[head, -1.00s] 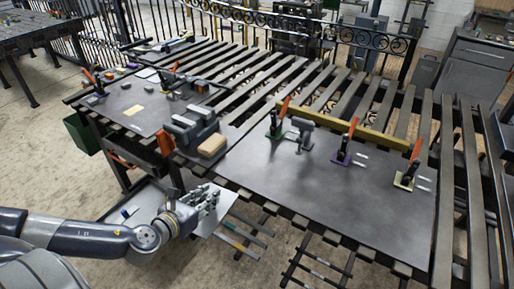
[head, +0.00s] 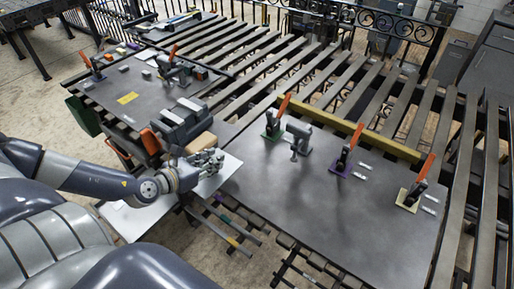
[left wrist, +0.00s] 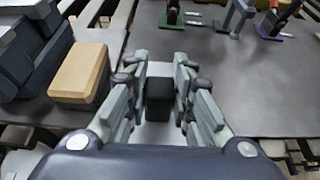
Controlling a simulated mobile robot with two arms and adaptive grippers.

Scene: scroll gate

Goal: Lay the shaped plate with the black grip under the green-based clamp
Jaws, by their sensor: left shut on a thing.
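My left gripper (head: 212,160) is shut on the black grip (left wrist: 160,92), which shows between its fingers in the left wrist view. Pale plate material (left wrist: 156,132) shows below the grip; the plate's full outline is hidden by my gripper. The green-based clamp (head: 274,120), with an orange handle standing up, is on the dark table sheet, right of and beyond my left gripper. Its green base (left wrist: 184,20) shows at the top of the left wrist view. My right gripper is not in view.
A grey fixture (head: 298,138) stands just right of the green-based clamp. A purple-based clamp (head: 343,160) and a yellow-based clamp (head: 411,192) stand further right. A wooden block (left wrist: 80,72) and grey vise (head: 180,118) are close left of my gripper. The sheet's front (head: 310,215) is clear.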

